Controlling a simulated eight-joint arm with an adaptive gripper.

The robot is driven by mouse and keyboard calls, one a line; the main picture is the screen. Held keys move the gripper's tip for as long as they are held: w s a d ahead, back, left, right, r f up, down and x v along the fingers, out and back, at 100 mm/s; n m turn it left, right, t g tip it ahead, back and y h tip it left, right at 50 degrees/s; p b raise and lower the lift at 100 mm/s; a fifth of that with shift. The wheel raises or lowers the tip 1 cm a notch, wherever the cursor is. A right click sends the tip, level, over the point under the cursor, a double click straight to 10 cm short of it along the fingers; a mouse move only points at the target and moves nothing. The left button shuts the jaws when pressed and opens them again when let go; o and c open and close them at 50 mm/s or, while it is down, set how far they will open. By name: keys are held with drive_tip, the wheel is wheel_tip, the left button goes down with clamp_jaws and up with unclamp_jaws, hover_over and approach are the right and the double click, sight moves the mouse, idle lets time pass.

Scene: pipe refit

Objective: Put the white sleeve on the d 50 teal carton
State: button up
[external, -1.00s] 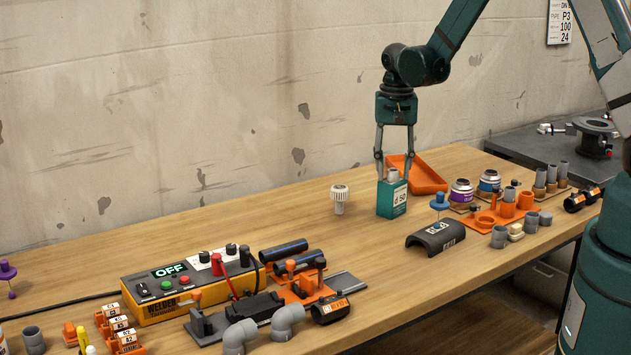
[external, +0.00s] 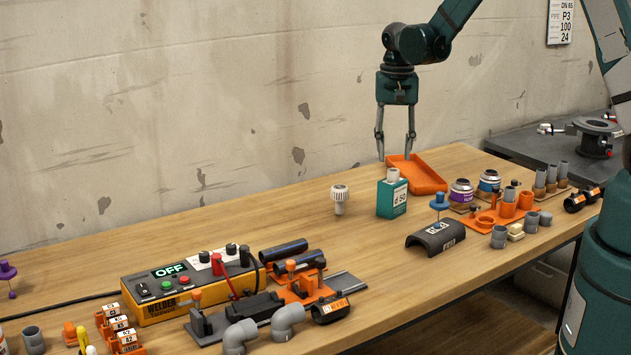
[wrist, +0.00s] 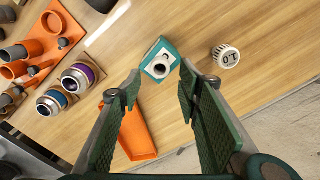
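The teal carton (external: 391,199), labelled d 50, stands upright on the bench. The white sleeve (external: 393,174) sits upright on top of it. In the wrist view the carton (wrist: 150,52) shows at the top, with the sleeve (wrist: 158,68) on its top face. My gripper (external: 396,158) is open and empty, above and behind the carton and apart from it. Its spread fingers (wrist: 150,85) also show in the wrist view, with nothing between them.
An orange tray (external: 428,177) lies right behind the carton. A white ribbed fitting (external: 339,193) stands to its left. A dark half-pipe saddle (external: 420,238) with a blue-handled tool (external: 439,203) is in front. Tins (external: 461,190) stand to the right.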

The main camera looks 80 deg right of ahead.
wheel_tip(320, 180, up, 7)
idle(0.4)
drive_tip(key=shift+f, duration=0.1)
idle(0.7)
drive_tip(key=a+r+n+t, duration=0.1)
drive_tip(key=a+r+n, duration=0.3)
drive_tip(key=a, duration=0.5)
drive_tip(key=a+r+n+t+h, duration=0.1)
drive_tip(key=a+r, duration=0.6)
drive_tip(key=a, duration=0.3)
drive_tip(key=a+r+n+t, duration=0.1)
drive_tip(key=a+r+n, duration=0.3)
drive_tip(key=a, duration=0.5)
drive_tip(key=s+a+r+n+t, duration=0.1)
drive_tip(key=s+a+n, duration=0.1)
drive_tip(key=s+a, duration=0.2)
drive_tip(key=s+a+r+n+t, duration=0.1)
drive_tip(key=s+a+n, duration=0.2)
drive_tip(key=a, duration=0.8)
drive_tip(key=s+a+r+n+t+y, duration=0.1)
drive_tip(key=s+a+n+t, duration=0.1)
drive_tip(key=s+a, duration=0.3)
drive_tip(key=shift+a+r+n, duration=0.3)
drive_tip(key=shift+a+r, duration=0.05)
drive_tip(key=shift+a, duration=0.8)
